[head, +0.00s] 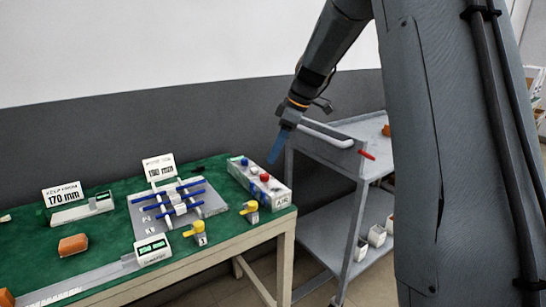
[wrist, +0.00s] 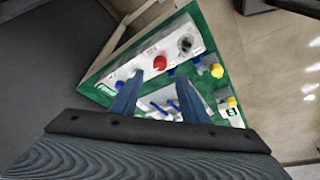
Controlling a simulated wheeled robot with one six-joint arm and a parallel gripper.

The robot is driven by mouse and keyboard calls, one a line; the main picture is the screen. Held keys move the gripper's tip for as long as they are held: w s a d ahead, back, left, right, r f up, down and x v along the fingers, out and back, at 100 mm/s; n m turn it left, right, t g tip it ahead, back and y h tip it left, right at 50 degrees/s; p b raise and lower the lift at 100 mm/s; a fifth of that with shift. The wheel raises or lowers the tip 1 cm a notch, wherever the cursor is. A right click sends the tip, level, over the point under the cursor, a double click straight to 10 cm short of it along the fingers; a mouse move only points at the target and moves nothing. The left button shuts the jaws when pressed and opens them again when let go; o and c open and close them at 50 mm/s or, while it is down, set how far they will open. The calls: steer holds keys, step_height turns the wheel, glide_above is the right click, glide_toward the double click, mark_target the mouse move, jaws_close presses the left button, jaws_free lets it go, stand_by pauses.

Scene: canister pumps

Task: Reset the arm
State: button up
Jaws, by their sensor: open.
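My gripper (head: 276,150) has blue fingers and hangs at the end of my arm, above and near the back right corner of the green-topped table (head: 110,225). In the wrist view my gripper (wrist: 159,77) shows two blue fingers spread apart, with nothing held between them. A white box (head: 281,196) with red and blue knobs stands on the table's right end, below the fingertips. The box also shows in the wrist view (wrist: 133,69), beyond the fingers. A grey plate (head: 211,204) carries white bars with blue rods at mid-table.
Two yellow-topped valves (head: 198,230) stand at the table's front. An orange block (head: 73,244), a "170 mm" sign (head: 63,195) and another sign (head: 159,167) are further left. A grey cart (head: 330,232) with a red-ended handle stands right of the table, close to my arm.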

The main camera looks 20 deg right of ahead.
steer(key=s+a+f+m+h+p, duration=0.1)
steer(key=s+m, duration=0.3)
steer(key=s, duration=0.7)
steer(key=s+a+f+m+g+h+p, duration=0.1)
steer(key=s+f+m+p, duration=0.1)
steer(key=s, duration=1)
steer(key=s+a+f+m+g+h+p, duration=0.1)
steer(key=s+f+m+h+p, duration=0.1)
steer(key=s+m, duration=0.4)
steer(key=s+f, duration=0.1)
steer(key=s, duration=0.4)
steer(key=shift+s+f+m, duration=0.15)
steer(key=shift+f+m, duration=0.25)
